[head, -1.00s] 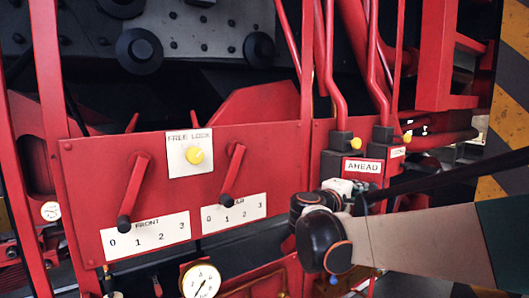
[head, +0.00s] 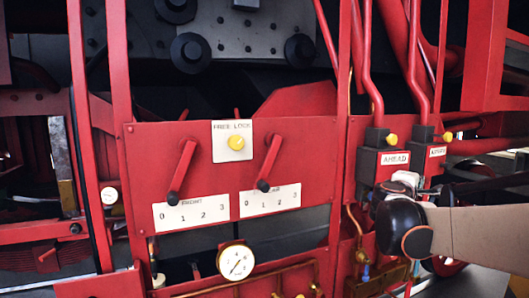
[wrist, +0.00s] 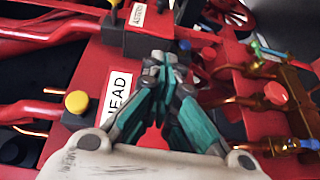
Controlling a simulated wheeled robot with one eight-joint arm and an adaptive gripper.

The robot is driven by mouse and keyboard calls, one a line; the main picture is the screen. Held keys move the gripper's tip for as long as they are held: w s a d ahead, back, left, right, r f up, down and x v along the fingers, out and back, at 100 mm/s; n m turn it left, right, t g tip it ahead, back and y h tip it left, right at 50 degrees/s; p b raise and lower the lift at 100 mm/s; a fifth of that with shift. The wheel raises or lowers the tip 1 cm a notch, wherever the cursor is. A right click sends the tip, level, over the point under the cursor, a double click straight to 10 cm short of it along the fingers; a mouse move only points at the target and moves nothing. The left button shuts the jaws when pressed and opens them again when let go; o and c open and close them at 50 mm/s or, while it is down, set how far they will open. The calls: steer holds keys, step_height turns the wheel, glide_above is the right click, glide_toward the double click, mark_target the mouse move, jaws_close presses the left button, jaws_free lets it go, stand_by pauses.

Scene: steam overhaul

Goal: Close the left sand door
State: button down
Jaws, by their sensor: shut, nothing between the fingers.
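I cannot pick out a part marked as a sand door in either view. The red control panel (head: 240,190) fills the middle of the head view, with a FRONT lever (head: 181,170), a second lever (head: 270,162) and a FREE LOCK plate (head: 232,152) with a yellow knob. To its right is the AHEAD label (head: 396,158), which also shows in the wrist view (wrist: 117,95). My gripper (wrist: 165,62) is shut and empty, beside the AHEAD label in the wrist view. In the head view my arm hides most of it.
A round gauge (head: 235,262) hangs below the panel. Red pipes (head: 368,60) rise above the AHEAD box. Brass pipework with a red knob (wrist: 276,94) lies right of my gripper in the wrist view. Red uprights (head: 82,130) stand at left.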

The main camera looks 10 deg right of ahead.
steer(key=shift+w+d+b, duration=0.25)
steer(key=shift+w+d, duration=0.35)
steer(key=shift+w, duration=0.15)
steer(key=shift+w+d+b, duration=0.25)
steer(key=shift+w+d, duration=0.3)
steer(key=shift+w, duration=0.2)
